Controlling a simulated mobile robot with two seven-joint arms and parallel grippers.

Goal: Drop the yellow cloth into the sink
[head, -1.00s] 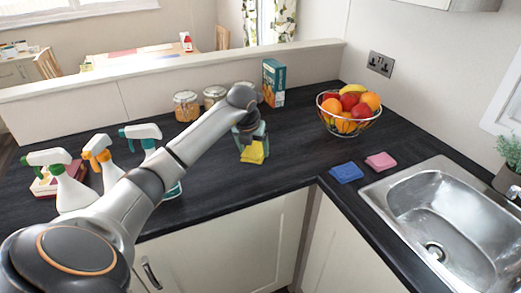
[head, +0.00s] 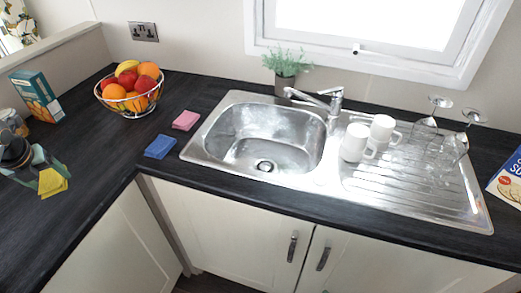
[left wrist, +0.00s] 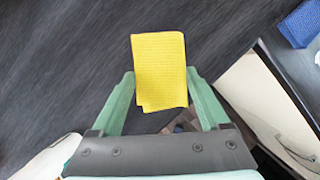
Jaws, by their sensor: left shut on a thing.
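The yellow cloth (head: 53,182) is at the left edge of the head view, over the dark worktop. My left gripper (head: 42,166) is shut on it. In the left wrist view the cloth (left wrist: 160,68) sits flat between the two green fingers (left wrist: 160,84). I cannot tell whether its lower edge touches the worktop. The steel sink (head: 265,135) is in the middle of the head view, with an empty basin and a round drain. The cloth is well to the left of it. My right gripper is not in view.
A blue sponge (head: 160,146) and a pink sponge (head: 185,120) lie left of the sink. A wire fruit bowl (head: 130,92) stands behind them. The tap (head: 325,101) rises behind the basin. White mugs (head: 355,142) and upturned glasses (head: 445,152) stand on the drainer.

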